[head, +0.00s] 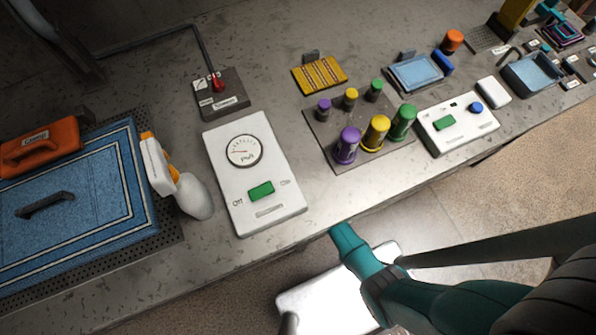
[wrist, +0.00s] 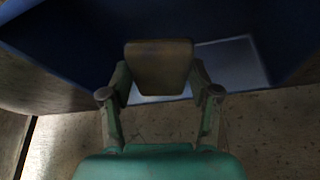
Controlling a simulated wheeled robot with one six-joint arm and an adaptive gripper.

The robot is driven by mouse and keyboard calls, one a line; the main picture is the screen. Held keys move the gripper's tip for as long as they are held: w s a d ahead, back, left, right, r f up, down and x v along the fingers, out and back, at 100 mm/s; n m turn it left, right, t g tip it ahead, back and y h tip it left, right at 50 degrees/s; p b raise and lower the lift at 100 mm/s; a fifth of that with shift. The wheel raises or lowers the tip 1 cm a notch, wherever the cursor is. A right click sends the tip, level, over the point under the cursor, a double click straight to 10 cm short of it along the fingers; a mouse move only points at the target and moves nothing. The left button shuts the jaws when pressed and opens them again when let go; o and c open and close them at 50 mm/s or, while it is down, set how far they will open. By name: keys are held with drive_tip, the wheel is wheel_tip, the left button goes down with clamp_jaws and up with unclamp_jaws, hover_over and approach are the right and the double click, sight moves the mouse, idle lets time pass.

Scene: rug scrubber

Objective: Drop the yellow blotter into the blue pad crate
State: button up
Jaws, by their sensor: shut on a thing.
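In the wrist view my gripper (wrist: 160,80) is shut on a small brownish-yellow block, which looks like the yellow blotter (wrist: 159,66). The blotter sits between the two fingertips. Beyond it are dark blue walls (wrist: 60,48), which look like the blue pad crate, with a paler blue-grey patch (wrist: 245,60) inside. The blotter overlaps the crate in this view; its height above it cannot be told. The head view shows my teal arm at lower right, but neither the fingers nor the blotter can be made out there.
The grey bench (head: 270,40) holds a white dial box (head: 270,210), a spray bottle (head: 190,190), a blue rug (head: 80,235), colored bottles (head: 377,134) and a striped yellow mat (head: 335,75).

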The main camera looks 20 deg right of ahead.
drive_tip(key=o, duration=1.2)
drive_tip(key=shift+c, duration=0.2)
drive_tip(key=shift+r, duration=0.1)
drive_tip(key=v, duration=1.1)
drive_tip(key=shift+s+r, duration=0.25)
drive_tip(key=shift+r, duration=0.1)
drive_tip(key=shift+s, duration=0.1)
